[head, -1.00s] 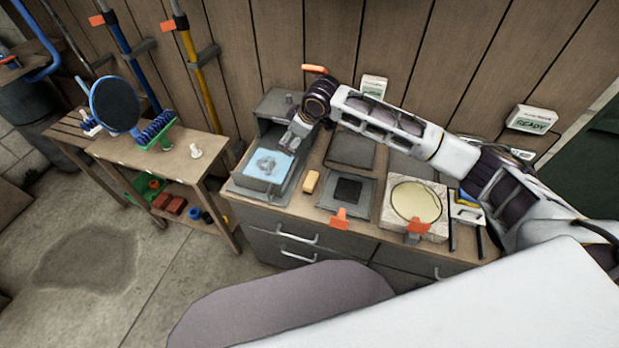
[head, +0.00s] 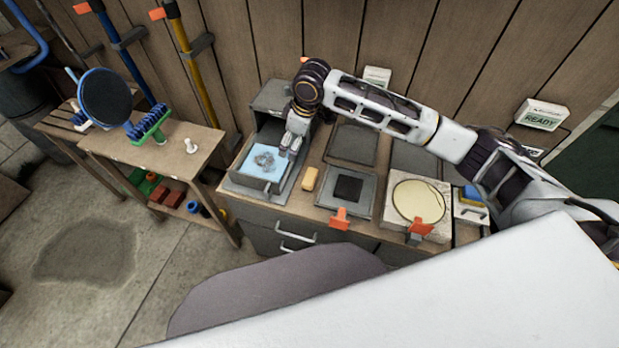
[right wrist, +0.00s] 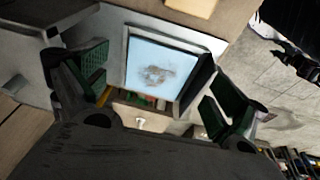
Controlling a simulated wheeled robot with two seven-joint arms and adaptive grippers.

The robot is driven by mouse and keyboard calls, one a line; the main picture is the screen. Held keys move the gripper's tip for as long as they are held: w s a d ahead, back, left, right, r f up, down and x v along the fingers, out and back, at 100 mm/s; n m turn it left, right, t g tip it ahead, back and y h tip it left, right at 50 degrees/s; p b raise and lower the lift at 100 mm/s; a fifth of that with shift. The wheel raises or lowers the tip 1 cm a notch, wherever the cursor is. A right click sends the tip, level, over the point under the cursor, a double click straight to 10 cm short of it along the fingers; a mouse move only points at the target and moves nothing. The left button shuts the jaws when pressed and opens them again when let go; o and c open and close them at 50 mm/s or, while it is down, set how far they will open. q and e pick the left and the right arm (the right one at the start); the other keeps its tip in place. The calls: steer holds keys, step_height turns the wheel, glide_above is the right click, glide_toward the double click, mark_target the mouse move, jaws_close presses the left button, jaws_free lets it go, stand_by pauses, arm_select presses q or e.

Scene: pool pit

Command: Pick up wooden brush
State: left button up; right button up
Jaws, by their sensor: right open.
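A small tan block (head: 310,178), which looks like the wooden brush, lies on the counter between the open grey box and a dark square plate; its bristles cannot be made out. Its edge also shows at the top of the right wrist view (right wrist: 193,5). My right gripper (head: 289,150) is over the right side of the box, up and left of the block and apart from it. In the right wrist view the gripper (right wrist: 155,92) has its dark green-padded fingers spread wide with nothing between them. My left gripper is not in view.
The grey box (head: 238,185) has a light blue bottom (head: 250,163) with a grey smudge. Right of the block are the dark square plate (head: 347,189) and a round yellowish disc (head: 418,200). A side table (head: 165,157) with brushes stands left, across a floor gap.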

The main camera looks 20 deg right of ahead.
steer(key=s, duration=0.1)
steer(key=g+h, duration=0.2)
glide_above(310, 176)
steer(key=f, duration=0.8)
steer(key=shift+s+d, duration=0.1)
steer(key=shift+s, duration=0.1)
steer(key=shift+f, duration=0.85)
step_height(310, 176, down, 3)
steer(key=shift+w+f, duration=0.15)
steer(key=shift+f, duration=0.05)
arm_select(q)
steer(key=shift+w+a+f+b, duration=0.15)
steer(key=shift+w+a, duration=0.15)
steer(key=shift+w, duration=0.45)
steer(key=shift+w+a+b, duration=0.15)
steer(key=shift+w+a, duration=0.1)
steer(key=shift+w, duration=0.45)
arm_select(e)
steer(key=shift+f, duration=0.7)
